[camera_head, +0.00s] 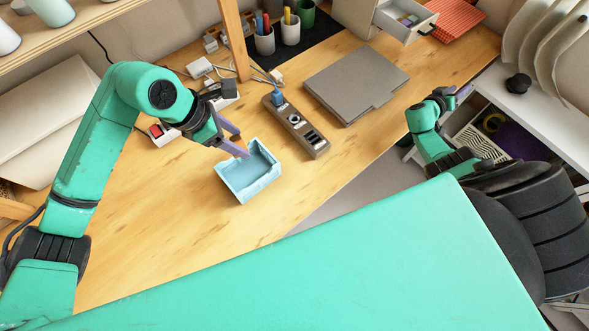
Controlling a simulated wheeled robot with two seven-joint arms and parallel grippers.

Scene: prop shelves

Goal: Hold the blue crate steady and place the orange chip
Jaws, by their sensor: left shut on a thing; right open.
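The blue crate (239,191) is a small open light-blue box, standing at an angle on the wooden table. My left gripper (240,146) reaches in from the left and is shut on the crate's back-left wall. The crate's floor looks empty in the part I can see. My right gripper (461,94) is open, off to the right past the table's edge, with nothing seen between its fingers. I cannot make out an orange chip in this view.
A power strip (304,130) lies right of the crate, with a grey laptop-like slab (357,83) beyond it. Pen cups (264,42) and an open drawer (405,25) stand at the back. The wooden table (165,225) is clear in front of the crate.

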